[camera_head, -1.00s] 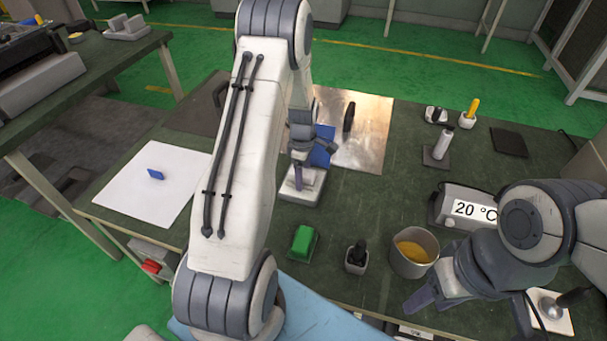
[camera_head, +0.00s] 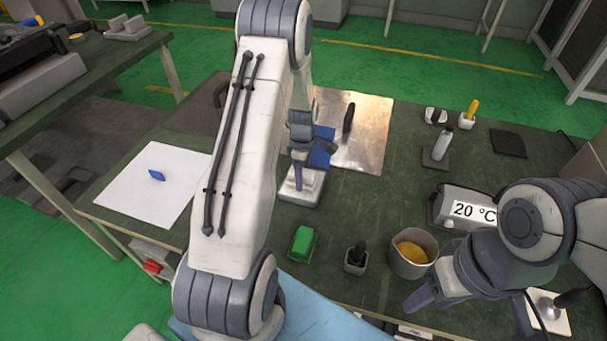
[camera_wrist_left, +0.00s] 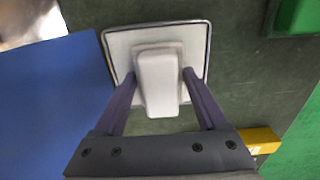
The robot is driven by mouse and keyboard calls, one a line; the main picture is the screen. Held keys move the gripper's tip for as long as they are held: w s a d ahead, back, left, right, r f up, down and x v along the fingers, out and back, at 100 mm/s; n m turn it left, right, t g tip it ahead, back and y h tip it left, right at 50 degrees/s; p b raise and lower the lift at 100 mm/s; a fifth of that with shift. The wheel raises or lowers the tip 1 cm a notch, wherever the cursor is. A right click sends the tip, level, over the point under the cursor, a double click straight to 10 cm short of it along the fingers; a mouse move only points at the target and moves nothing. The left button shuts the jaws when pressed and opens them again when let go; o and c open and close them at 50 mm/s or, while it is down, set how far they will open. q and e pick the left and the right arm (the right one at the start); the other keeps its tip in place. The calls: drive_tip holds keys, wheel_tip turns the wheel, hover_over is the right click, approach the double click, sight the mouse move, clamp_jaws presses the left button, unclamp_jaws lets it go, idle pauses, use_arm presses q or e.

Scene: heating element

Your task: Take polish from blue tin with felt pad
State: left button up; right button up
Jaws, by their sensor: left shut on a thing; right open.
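My left gripper (camera_head: 298,176) reaches down over a white block with a square base (camera_head: 303,190), beside a flat blue thing (camera_head: 323,152). In the left wrist view, my left gripper (camera_wrist_left: 157,88) is shut on the upright white handle (camera_wrist_left: 157,80) of this piece, one finger on each side. Its pale square base (camera_wrist_left: 120,48) has a thin rim, and the blue thing (camera_wrist_left: 50,105) lies left of it. I cannot tell whether the white piece is the felt pad or whether the blue thing is the tin. My right gripper (camera_head: 420,297) is open and empty at the front, below a grey cup.
The grey cup (camera_head: 413,268) holds something yellow. A green block (camera_head: 302,242), a small holder with a dark knob (camera_head: 356,262) and a 20 °C display box (camera_head: 470,209) stand nearby. A metal sheet (camera_head: 372,140) lies behind; a white sheet (camera_head: 135,200) is at left.

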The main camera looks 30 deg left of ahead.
use_arm(q)
drive_tip(key=shift+r+p, duration=2.55)
drive_tip(key=shift+r, duration=0.75)
drive_tip(key=shift+f, duration=0.1)
